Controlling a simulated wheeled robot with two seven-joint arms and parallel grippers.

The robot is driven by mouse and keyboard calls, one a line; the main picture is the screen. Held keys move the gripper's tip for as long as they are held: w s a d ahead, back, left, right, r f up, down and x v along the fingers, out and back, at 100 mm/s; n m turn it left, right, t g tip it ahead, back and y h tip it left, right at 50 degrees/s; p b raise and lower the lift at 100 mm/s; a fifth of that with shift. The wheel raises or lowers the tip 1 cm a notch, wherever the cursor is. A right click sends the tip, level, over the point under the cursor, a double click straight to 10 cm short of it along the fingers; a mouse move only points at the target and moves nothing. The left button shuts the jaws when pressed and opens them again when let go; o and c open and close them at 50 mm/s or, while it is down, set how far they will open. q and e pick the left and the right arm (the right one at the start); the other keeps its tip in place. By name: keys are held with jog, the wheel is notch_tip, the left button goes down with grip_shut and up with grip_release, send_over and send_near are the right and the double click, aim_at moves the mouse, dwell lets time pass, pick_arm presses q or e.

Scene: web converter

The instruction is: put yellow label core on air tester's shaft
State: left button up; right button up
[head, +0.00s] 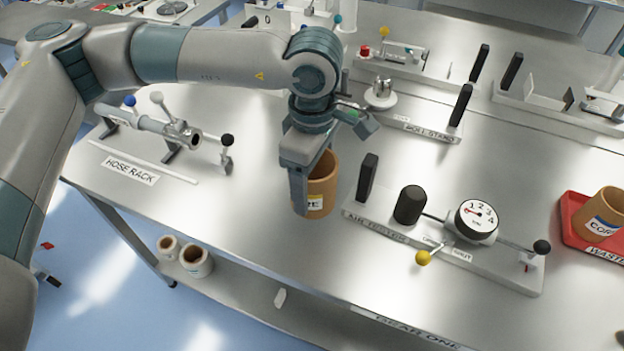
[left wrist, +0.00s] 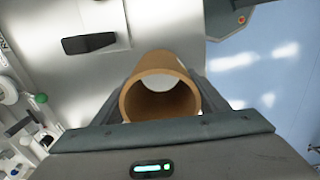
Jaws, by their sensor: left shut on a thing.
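My left gripper (head: 306,200) is shut on a brown cardboard core (head: 324,187), one finger outside its wall. A pale yellowish label shows on the core's lower side, partly hidden by the finger. The core is roughly upright, left of the air tester (head: 375,228); I cannot tell if it touches the table. In the left wrist view the core (left wrist: 160,92) shows its open round end between the fingers. The air tester's base carries a thick black upright cylinder (head: 410,204), a round dial gauge (head: 477,221) and a yellow-knobbed lever (head: 424,257). My right gripper is not in view.
A hose rack (head: 153,127) stands left, a roll stand (head: 430,128) behind. A black upright handle (head: 367,178) stands between the held core and the black cylinder.

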pick_arm(q)
jog(key=shift+a, duration=0.15)
jog(key=s+a+f+m, duration=0.1)
jog(key=a+f+m, duration=0.1)
jog(key=a+m, duration=0.4)
jog(key=s+a+f+m, duration=0.1)
jog(key=a+f+m, duration=0.1)
jog(key=a+m, duration=0.5)
jog(key=a, duration=0.5)
jog(key=shift+s+a+f+b, duration=0.2)
jog(key=shift+f+b, duration=0.1)
jog(key=shift+b, duration=0.1)
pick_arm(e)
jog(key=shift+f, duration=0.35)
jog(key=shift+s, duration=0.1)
